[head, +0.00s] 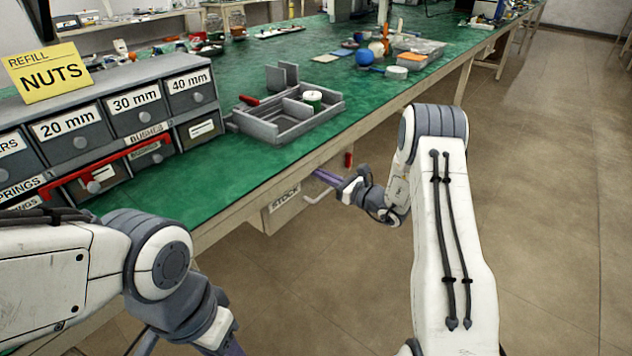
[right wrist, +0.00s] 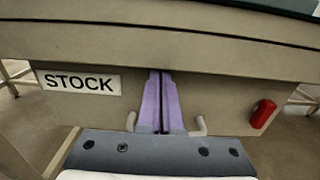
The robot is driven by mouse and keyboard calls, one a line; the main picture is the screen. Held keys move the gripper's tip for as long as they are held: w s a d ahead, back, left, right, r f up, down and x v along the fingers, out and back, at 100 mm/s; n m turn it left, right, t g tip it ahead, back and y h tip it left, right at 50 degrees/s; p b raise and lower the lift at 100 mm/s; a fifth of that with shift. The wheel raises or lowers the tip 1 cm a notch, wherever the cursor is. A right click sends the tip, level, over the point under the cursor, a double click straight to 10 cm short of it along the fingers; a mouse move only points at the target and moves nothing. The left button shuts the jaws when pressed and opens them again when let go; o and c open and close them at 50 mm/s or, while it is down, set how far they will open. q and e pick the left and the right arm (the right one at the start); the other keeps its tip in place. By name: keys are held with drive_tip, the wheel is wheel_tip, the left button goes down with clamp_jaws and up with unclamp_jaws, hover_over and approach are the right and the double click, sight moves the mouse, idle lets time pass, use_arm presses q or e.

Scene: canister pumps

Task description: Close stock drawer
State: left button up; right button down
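The stock drawer (head: 284,206) hangs under the front edge of the green bench. Contact is unclear. My left gripper (head: 232,347) is mostly cut off at the bottom.
The green bench top (head: 225,172) overhangs the drawer. A red piece (right wrist: 263,113) sits on the right of the drawer front. A grey divided tray (head: 270,131) and a labelled drawer cabinet (head: 110,125) stand on the bench. The floor (head: 545,200) to the right is clear.

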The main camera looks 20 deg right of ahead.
drive_tip(key=shift+w+a+r, duration=0.15)
drive_tip(key=shift+w, duration=0.1)
drive_tip(key=shift+s, duration=0.1)
